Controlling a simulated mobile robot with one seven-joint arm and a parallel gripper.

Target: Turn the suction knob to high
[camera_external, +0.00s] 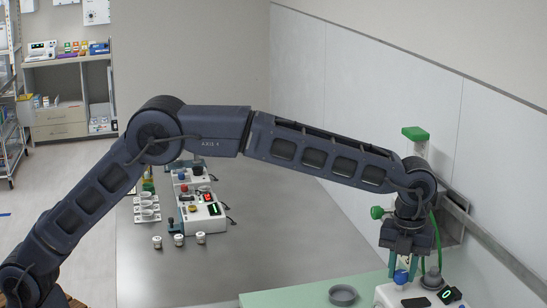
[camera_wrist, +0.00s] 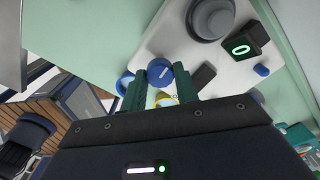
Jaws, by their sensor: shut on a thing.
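A blue knob (camera_external: 401,276) sits on the white device (camera_external: 386,294) at the lower right of the outside view. In the wrist view the same knob (camera_wrist: 160,73) has a pale mark on its face. My gripper (camera_external: 405,270) points down at the device with its teal fingers on either side of the knob. In the wrist view my gripper (camera_wrist: 161,82) is shut on the blue knob. The device has a small black display (camera_wrist: 241,48) with a lit green 0. The knob's scale markings cannot be made out.
A large grey round part (camera_wrist: 211,18) stands beside the display. A grey bowl (camera_external: 343,294) sits on the pale green surface (camera_external: 290,297) to the left. Other small devices (camera_external: 200,215) stand on the grey counter (camera_external: 270,260).

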